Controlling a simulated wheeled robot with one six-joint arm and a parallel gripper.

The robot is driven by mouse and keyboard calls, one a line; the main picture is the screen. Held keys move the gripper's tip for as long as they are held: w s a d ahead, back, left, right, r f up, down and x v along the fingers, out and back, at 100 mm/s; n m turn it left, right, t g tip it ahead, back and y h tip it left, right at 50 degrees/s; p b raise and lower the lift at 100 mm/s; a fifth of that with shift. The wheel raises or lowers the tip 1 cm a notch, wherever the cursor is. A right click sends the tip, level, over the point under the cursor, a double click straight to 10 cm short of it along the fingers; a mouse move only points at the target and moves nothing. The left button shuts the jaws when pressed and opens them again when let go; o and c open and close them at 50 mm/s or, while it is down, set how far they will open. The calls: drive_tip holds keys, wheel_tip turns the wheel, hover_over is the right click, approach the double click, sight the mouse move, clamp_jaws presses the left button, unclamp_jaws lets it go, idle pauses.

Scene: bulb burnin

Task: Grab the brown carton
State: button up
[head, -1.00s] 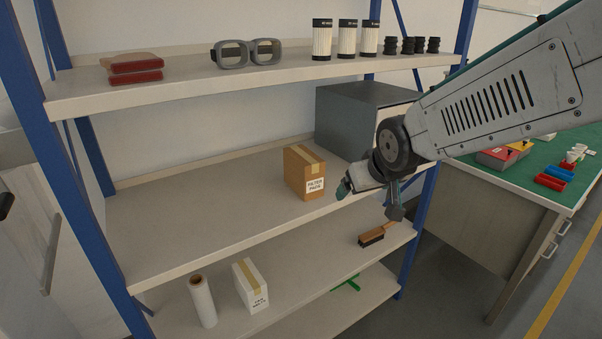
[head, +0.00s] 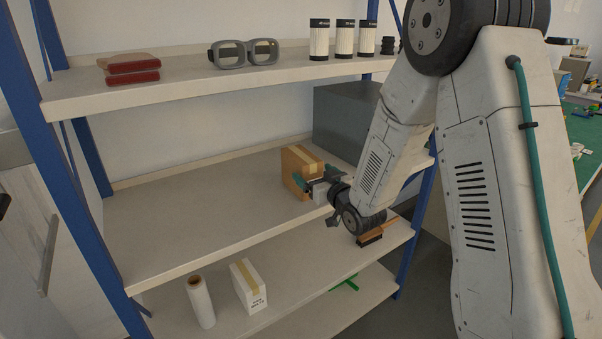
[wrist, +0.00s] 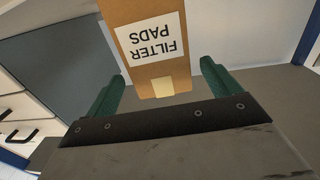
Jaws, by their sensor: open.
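The brown carton (head: 292,165) stands upright on the middle shelf, with tan tape on its top. My gripper (head: 308,186) is at its front, partly covering the carton's label side in the head view. In the wrist view the carton (wrist: 150,62) shows its white "FILTER PADS" label upside down, between and beyond the two green fingers. My gripper (wrist: 162,92) is open there, with one finger to each side of the carton and a visible gap at each. I cannot tell exactly how far the fingertips reach along its sides.
A grey metal box (head: 345,118) stands behind and right of the carton on the middle shelf (head: 190,205). The upper shelf (head: 190,88) runs above. A white carton (head: 248,286), a white roll (head: 200,302) and a brush (head: 370,236) are below. The middle shelf's left is clear.

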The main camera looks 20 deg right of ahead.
sight(297, 159)
drive_tip(key=x, duration=0.5)
drive_tip(key=shift+w+a, duration=0.2)
drive_tip(key=shift+w, duration=0.15)
drive_tip(key=c, duration=1.2)
